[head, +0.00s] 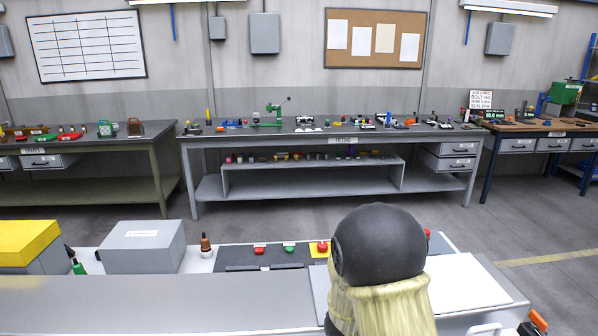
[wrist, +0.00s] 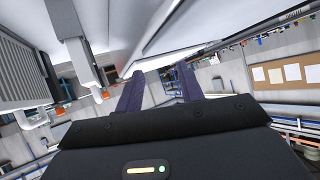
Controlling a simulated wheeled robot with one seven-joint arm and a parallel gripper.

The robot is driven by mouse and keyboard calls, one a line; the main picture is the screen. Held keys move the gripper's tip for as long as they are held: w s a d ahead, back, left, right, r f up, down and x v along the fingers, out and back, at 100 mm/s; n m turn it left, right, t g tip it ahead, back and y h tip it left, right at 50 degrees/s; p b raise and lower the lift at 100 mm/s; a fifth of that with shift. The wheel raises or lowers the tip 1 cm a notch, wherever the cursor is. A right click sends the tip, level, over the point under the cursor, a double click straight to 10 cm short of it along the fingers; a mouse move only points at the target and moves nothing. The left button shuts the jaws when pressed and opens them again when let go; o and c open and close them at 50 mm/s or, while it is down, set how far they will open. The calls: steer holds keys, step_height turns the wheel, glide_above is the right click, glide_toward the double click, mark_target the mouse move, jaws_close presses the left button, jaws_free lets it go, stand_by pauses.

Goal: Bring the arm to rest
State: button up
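My gripper (wrist: 160,84) shows in the wrist view, with its two dark fingers standing apart and nothing seen between them. The wrist view is tilted, with pale machine-like panels above and the room around. In the head view a black rounded joint with a beige sleeve, which looks like part of my arm, stands at the lower middle right. The gripper itself does not show in the head view.
A white-topped counter (head: 205,262) with a grey box (head: 143,247), a yellow-topped box (head: 28,243) and a button panel (head: 262,256) lies close in front. Beyond open floor (head: 500,225) stand a long grey workbench (head: 330,140), a left bench (head: 85,170) and a right bench (head: 540,128).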

steer(key=s+a+r+n+y+p, duration=0.1)
steer(key=s+a+r+n+y, duration=0.3)
steer(key=s+a+n+y, duration=0.3)
steer(key=s+r+n+g+y+p, duration=0.1)
steer(key=s+n+g, duration=0.3)
steer(key=s, duration=0.7)
steer(key=shift+s+n+g+y, duration=0.3)
steer(key=shift+s+g+y, duration=0.1)
steer(key=shift+g+y, duration=0.15)
steer(key=shift+r, duration=0.1)
